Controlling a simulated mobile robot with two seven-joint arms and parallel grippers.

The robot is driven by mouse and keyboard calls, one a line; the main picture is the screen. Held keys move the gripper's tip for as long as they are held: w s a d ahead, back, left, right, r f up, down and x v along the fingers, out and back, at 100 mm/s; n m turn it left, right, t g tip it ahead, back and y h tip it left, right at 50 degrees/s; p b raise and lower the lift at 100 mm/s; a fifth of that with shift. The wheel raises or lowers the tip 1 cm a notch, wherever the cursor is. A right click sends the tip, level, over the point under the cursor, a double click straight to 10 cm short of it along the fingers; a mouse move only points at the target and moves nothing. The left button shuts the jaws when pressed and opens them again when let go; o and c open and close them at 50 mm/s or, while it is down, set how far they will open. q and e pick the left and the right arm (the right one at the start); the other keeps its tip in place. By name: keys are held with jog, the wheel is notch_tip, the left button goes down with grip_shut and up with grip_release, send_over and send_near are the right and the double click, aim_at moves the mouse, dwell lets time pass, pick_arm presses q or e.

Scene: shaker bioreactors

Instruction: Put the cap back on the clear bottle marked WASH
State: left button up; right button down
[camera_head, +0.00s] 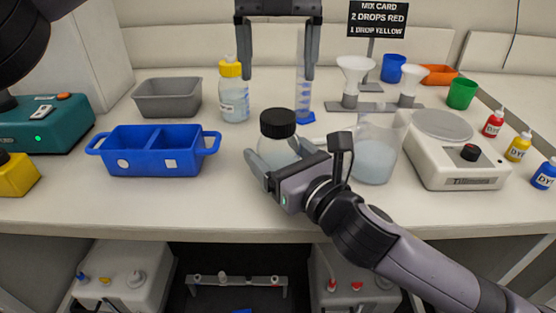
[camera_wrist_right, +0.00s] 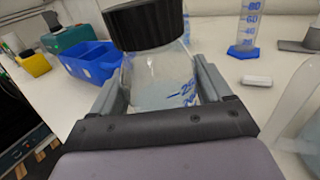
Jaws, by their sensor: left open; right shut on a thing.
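A clear bottle (camera_wrist_right: 158,78) with blue marking stands between the fingers of my right gripper (camera_head: 284,168), which is shut on its body. My left gripper (camera_head: 279,74) is open and empty, fingers pointing down, above and behind the black cap. Another clear bottle (camera_head: 235,106) with a yellow cap (camera_head: 230,69) stands behind to the left.
A blue two-part tray (camera_head: 155,170) and a grey bin (camera_head: 167,98) are at left. A graduated cylinder (camera_head: 304,95) stands behind the held bottle. A beaker (camera_head: 374,160) and a scale (camera_head: 455,170) are close on the right.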

aim_at(278, 115)
dwell(0.4)
pick_arm(q)
jog(key=shift+f, duration=4)
jog(key=c, duration=1.1)
jog(key=shift+o, duration=0.2)
jog(key=m, duration=0.4)
jog(key=shift+m, duration=0.3)
jog(key=m, duration=0.3)
jog(key=shift+m, duration=0.4)
jog(key=o, duration=1.2)
jog(key=shift+o, duration=0.2)
